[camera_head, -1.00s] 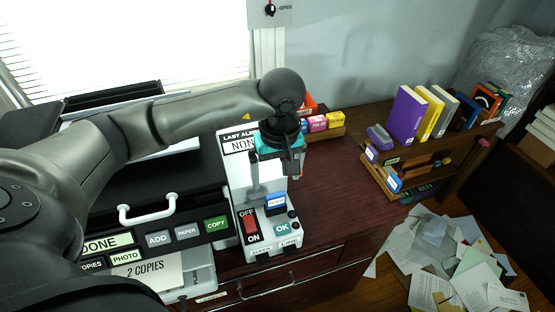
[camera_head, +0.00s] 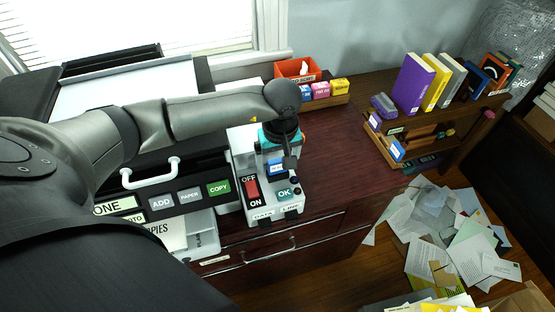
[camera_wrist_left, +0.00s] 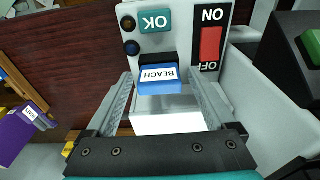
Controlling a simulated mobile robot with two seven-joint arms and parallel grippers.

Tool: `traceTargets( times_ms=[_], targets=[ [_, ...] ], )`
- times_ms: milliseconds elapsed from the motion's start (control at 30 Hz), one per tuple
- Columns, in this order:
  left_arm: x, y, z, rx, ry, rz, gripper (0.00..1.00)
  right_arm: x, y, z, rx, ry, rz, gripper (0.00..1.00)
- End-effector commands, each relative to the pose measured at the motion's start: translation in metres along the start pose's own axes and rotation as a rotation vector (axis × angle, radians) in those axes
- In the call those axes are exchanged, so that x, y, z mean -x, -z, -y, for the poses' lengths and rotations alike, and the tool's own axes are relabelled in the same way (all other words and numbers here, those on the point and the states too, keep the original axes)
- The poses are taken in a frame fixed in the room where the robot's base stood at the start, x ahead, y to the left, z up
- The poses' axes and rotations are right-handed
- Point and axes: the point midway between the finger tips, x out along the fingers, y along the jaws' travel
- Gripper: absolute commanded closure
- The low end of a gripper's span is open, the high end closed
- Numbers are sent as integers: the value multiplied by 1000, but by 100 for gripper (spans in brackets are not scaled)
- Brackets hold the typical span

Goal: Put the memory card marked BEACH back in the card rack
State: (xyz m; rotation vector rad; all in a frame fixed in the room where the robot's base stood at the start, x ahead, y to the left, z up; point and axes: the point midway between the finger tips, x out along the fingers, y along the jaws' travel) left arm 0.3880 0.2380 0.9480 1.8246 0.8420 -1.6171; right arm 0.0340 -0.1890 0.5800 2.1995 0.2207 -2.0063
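My left gripper (camera_head: 281,160) is just above the reader in the head view. In the left wrist view its two fingers (camera_wrist_left: 160,92) are apart, one on each side of the card, with no clear contact. The wooden card rack (camera_head: 325,102) stands behind on the desk and holds a blue, a pink and a yellow card (camera_head: 340,87). My right gripper is not in view.
The reader has a red ON/OFF switch (camera_head: 252,189) and a teal OK button (camera_head: 285,194). A printer with a white handle (camera_head: 150,173) is at left. An orange bin (camera_head: 297,71) is behind the rack. Bare desk (camera_head: 345,150) lies right of the reader.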

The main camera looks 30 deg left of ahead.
Motion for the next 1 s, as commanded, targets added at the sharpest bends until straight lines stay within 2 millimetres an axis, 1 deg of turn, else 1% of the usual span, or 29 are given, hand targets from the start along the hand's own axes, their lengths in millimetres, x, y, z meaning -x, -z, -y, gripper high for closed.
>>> traceTargets(
  times_ms=[33,67,700,733,1000],
  targets=[
    [0,0,0,0,0,0,18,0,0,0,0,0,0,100],
    [0,0,0,0,0,0,22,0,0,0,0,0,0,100],
    [0,0,0,0,0,0,93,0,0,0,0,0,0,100],
    [0,0,0,0,0,0,45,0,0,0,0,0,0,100],
    [0,0,0,0,1,0,75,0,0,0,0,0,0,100]
  ],
)
